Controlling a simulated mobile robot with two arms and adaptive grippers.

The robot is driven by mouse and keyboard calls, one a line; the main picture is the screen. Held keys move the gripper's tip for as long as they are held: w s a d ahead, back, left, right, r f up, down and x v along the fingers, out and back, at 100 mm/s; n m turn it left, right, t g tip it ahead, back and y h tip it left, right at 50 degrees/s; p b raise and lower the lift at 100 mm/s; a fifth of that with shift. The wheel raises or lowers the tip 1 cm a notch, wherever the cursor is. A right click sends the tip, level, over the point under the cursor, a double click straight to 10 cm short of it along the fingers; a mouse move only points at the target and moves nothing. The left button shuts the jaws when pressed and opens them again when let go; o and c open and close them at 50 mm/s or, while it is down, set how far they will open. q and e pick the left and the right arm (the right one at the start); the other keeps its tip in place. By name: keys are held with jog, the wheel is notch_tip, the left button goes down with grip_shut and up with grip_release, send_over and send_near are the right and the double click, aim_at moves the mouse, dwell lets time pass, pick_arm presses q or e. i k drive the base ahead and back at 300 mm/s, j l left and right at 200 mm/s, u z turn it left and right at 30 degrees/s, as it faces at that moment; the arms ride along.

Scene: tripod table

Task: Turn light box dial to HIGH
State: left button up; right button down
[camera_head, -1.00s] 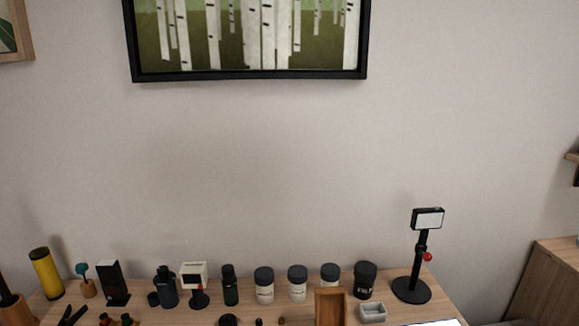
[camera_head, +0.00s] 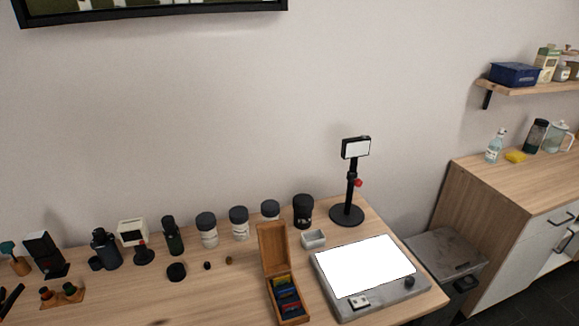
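The light box (camera_head: 327,283) is a grey slab with a bright white lit panel, lying at the right end of the wooden table. A small dark round knob (camera_head: 409,281), which looks like the dial, sits at its front right corner. A small pale piece with a dark spot (camera_head: 359,302) sits on its front edge, left of the knob. The dial's setting is too small to read. Neither of my grippers is in view.
An open wooden box (camera_head: 272,240) with coloured pieces stands just left of the light box. A small grey tray (camera_head: 313,239) and a black stand with a lamp head (camera_head: 347,213) are behind it. Several jars line the table's back. A grey bin (camera_head: 447,254) stands right of the table.

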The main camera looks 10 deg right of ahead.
aim_at(410, 280)
jog(key=z, duration=1.4)
